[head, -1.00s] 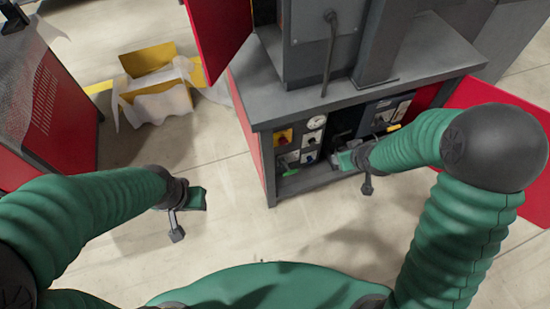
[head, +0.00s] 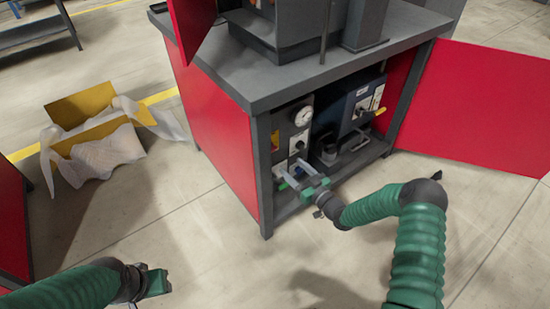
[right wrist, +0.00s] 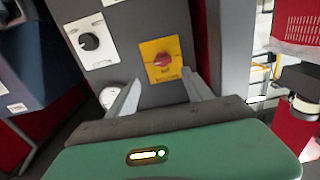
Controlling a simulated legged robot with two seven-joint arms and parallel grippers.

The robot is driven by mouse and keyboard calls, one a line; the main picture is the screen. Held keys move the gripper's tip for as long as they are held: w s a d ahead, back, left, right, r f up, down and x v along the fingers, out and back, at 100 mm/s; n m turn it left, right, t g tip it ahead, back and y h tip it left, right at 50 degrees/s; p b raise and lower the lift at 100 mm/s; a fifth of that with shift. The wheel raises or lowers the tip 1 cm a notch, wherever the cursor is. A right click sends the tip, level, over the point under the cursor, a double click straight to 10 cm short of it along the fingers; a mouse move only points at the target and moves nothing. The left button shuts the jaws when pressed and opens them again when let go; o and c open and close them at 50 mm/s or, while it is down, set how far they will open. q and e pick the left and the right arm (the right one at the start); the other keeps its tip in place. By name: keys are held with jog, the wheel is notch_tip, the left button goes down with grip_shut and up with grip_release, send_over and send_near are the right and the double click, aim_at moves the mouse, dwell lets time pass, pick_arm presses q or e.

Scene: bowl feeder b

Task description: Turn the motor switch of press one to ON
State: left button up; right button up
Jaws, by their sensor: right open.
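The control panel (head: 289,125) is inside the open red cabinet. In the right wrist view a red rotary switch (right wrist: 162,59) sits on a yellow plate, and a black knob (right wrist: 90,42) sits on a white plate to its left. I cannot read the labels or tell which is the motor switch. The yellow plate (head: 275,140) is partly hidden by the cabinet post in the head view. My right gripper (head: 293,170) is open and empty before the lower panel; its fingers (right wrist: 160,85) point towards the panel, apart from the red switch. My left gripper (head: 154,282) is at lower left, its jaws unclear.
A round gauge (head: 303,116) is on the panel. A dark blue unit (head: 355,103) stands to its right inside the cabinet. The open red door (head: 480,105) extends right. A yellow box (head: 82,107) with wrapping lies on the floor at left. The floor before the cabinet is largely clear.

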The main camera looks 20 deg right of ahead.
aim_at(274, 151)
jog(key=b+x, duration=0.4)
jog(key=x, duration=0.6)
jog(key=shift+w+a+b, duration=0.25)
jog(key=shift+a+b, duration=0.05)
jog(key=shift+a, duration=0.15)
jog(key=c, duration=0.4)
grip_shut()
